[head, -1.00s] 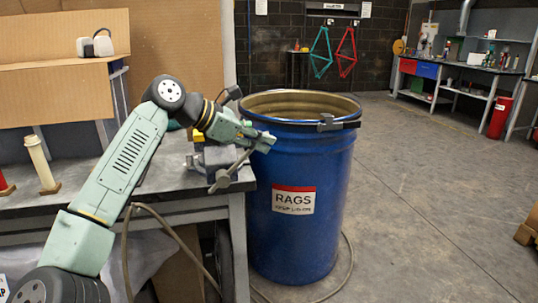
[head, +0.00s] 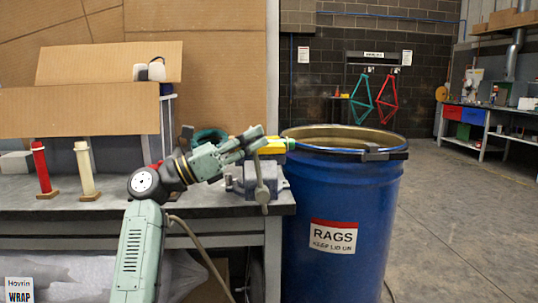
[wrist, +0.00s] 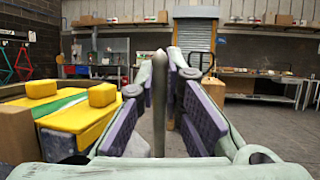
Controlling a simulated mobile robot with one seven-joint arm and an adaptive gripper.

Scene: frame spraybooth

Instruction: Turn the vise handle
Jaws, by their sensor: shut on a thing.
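The vise (head: 277,178) is a grey metal vise at the right front corner of the workbench. Its handle (head: 261,178) is a slim grey bar, nearly upright in the head view, with its lower end below the screw head. My gripper (head: 256,141) is at the handle's upper end. In the wrist view the handle (wrist: 159,105) stands upright between the two purple-padded fingers of my gripper (wrist: 172,75), which is shut on it. The fingers hide the handle's upper end in the head view.
A blue rags drum (head: 335,230) stands close to the right of the bench (head: 120,206). A yellow object (head: 278,145) lies behind the vise. A red post (head: 40,167) and a cream post (head: 85,168) stand on the bench at left. Open floor (head: 455,225) lies at right.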

